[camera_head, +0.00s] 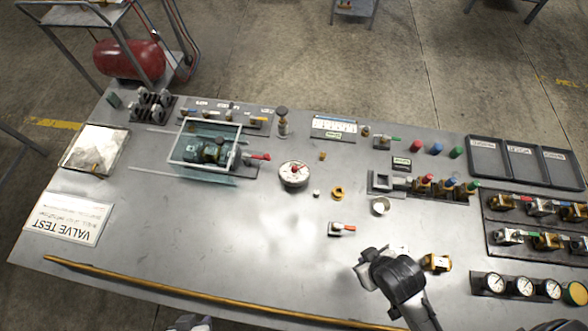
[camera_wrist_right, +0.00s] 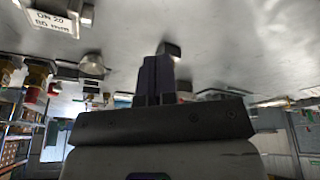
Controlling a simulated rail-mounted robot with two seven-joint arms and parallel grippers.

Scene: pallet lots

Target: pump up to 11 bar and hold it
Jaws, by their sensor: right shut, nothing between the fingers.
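A round white gauge-like dial (camera_head: 293,174) with a red centre piece lies mid-bench; its reading is too small to tell. A valve (camera_head: 210,152) with a red lever (camera_head: 258,156) sits under a clear guard (camera_head: 180,158). A small post with a dark knob (camera_head: 282,112) stands behind the dial. My right gripper (camera_wrist_right: 158,78) is shut and empty in the right wrist view, above the bench. In the head view the dark wrist near the front right hides its fingers. Only a sliver of what seems my left gripper (camera_head: 187,322) shows at the bottom edge; its fingers cannot be made out.
A loose red-levered valve (camera_head: 342,229), a metal cup (camera_head: 380,206) and a brass fitting (camera_head: 436,263) lie near the right wrist. A DN 20 plate (camera_wrist_right: 55,20) is close by. Valve racks, gauges and black trays (camera_head: 490,158) fill the right side.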

